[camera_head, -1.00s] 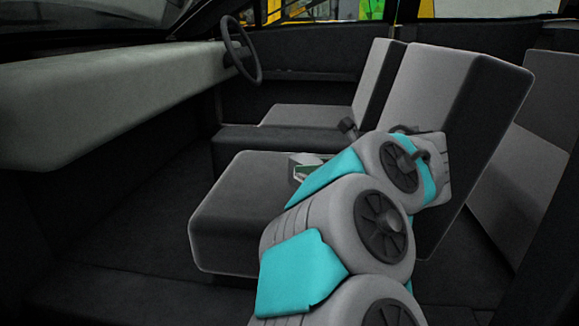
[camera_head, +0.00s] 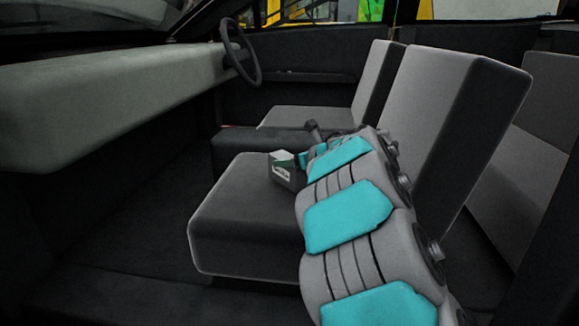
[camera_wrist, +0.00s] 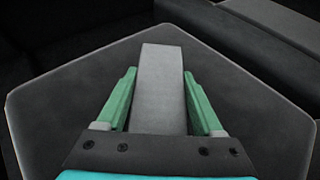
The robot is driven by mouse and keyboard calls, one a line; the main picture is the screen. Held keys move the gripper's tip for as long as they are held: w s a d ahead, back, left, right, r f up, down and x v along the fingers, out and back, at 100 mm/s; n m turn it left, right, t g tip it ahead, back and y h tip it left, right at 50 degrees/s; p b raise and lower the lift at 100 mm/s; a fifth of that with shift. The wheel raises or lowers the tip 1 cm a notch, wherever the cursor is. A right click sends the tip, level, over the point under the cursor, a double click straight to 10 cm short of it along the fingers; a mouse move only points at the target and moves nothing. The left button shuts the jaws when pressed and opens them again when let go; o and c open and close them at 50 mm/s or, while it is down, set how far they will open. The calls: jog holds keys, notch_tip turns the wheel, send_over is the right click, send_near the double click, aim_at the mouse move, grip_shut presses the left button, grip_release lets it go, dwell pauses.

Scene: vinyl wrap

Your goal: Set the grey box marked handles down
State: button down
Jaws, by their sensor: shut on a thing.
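The grey box (camera_head: 285,178) is above or on the front passenger seat cushion (camera_head: 240,222), near its far edge. A white label shows on its side, but the writing is too small to read. My gripper (camera_head: 283,157) is shut on the box. In the wrist view, the two green fingers of my gripper (camera_wrist: 160,78) lie along both sides of the box (camera_wrist: 160,62), with the cushion (camera_wrist: 65,95) behind it. I cannot tell whether the underside of the box touches the cushion. My arm hides part of the seat.
A dark centre console (camera_head: 255,140) lies just beyond the cushion. The seat backrest (camera_head: 440,110) rises to the right of my arm. The dashboard (camera_head: 100,105) and steering wheel (camera_head: 240,52) are at the left and back. The near part of the cushion is clear.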

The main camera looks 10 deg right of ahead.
jog(key=shift+f, duration=0.65)
jog(key=shift+f, duration=0.15)
jog(key=shift+c, duration=0.2)
grip_release()
jog(key=shift+s+r, duration=0.1)
jog(key=shift+r, duration=0.1)
jog(key=v, duration=1.1)
jog(key=shift+s+d, duration=0.3)
jog(key=shift+r, duration=0.15)
